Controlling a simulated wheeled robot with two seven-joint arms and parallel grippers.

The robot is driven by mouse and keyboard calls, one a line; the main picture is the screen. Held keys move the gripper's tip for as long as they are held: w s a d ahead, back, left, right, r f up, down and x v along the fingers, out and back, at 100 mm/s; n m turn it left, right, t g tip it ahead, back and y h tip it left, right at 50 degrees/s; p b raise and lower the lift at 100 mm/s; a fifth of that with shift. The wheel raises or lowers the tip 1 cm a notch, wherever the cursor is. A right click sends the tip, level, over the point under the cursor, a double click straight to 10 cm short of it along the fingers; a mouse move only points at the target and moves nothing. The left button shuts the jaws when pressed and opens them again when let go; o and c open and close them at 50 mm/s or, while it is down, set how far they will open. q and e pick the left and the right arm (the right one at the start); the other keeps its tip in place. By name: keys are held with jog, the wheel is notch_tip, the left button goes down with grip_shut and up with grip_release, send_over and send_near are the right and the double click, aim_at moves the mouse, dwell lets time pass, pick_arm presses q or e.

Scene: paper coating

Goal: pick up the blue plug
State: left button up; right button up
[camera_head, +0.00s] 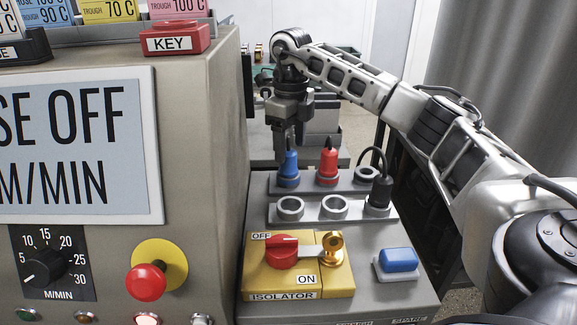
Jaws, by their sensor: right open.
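The blue plug (289,166) stands upright in the left socket of the back row on the grey panel. My right gripper (289,138) points down right above it, with its fingers at the height of the plug's dark top. It is open; whether the fingers touch the plug cannot be told from this angle. My left gripper is not in view.
A red plug (327,166) stands close to the right of the blue one. A black plug (379,192) with a curved cable sits in the front row's right socket. Empty sockets (290,208) lie in front. A yellow isolator switch (255,280) and the large machine cabinet (195,130) are nearer.

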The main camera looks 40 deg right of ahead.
aim_at(288, 151)
jog(key=f, duration=0.5)
jog(key=shift+w+d+f, duration=0.1)
jog(key=shift+w+f, duration=0.05)
jog(key=shift+w, duration=0.2)
jog(key=c, duration=1.1)
